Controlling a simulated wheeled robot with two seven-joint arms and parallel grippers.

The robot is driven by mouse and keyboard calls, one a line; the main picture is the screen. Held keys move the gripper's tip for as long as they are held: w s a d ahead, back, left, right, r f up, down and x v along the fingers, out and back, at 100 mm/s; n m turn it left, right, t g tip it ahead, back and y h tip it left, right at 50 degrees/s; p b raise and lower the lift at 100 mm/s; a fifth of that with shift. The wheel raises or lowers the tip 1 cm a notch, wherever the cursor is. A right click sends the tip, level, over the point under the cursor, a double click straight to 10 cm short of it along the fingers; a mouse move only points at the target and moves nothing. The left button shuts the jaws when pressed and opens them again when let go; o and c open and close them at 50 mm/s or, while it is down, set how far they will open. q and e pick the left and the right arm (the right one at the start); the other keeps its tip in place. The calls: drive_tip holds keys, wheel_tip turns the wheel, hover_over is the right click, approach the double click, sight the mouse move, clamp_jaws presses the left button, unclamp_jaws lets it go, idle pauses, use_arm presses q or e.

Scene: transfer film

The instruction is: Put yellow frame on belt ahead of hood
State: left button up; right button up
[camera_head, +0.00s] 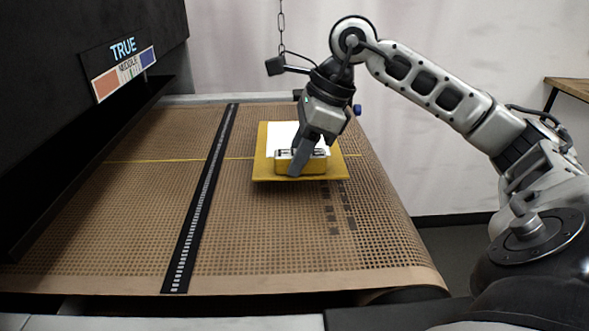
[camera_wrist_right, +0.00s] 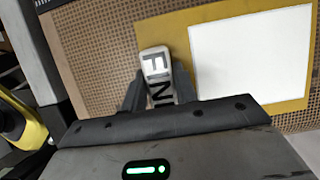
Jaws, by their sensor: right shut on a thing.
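The yellow frame (camera_head: 262,163) with a white sheet inside is over the right part of the brown mesh belt (camera_head: 120,230). I cannot tell whether it touches the belt. A block-shaped handle with a white, lettered top stands at its near edge. My right gripper (camera_head: 306,155) is shut on this handle from above. In the right wrist view the fingers of my right gripper (camera_wrist_right: 157,88) sit on both sides of the handle, and the yellow frame (camera_wrist_right: 172,30) extends to the right. The dark hood (camera_head: 60,100) stands along the left side. My left gripper is not in view.
A black strip (camera_head: 205,190) with white marks runs along the belt, left of the frame. A thin yellow line (camera_head: 150,160) crosses the belt. The near belt is clear. A chain (camera_head: 281,30) hangs behind.

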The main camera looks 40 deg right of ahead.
drive_tip(key=shift+w+a+f+b, duration=0.15)
drive_tip(key=shift+f+b, duration=0.15)
drive_tip(key=shift+f, duration=0.75)
drive_tip(key=shift+a+f+b, duration=0.1)
drive_tip(key=shift+f+b, duration=0.15)
drive_tip(key=shift+f, duration=0.8)
drive_tip(key=o, duration=1)
drive_tip(key=shift+r, duration=0.1)
drive_tip(key=shift+o, duration=0.2)
drive_tip(key=p+v, duration=0.2)
drive_tip(key=v, duration=1)
drive_tip(key=shift+r, duration=0.15)
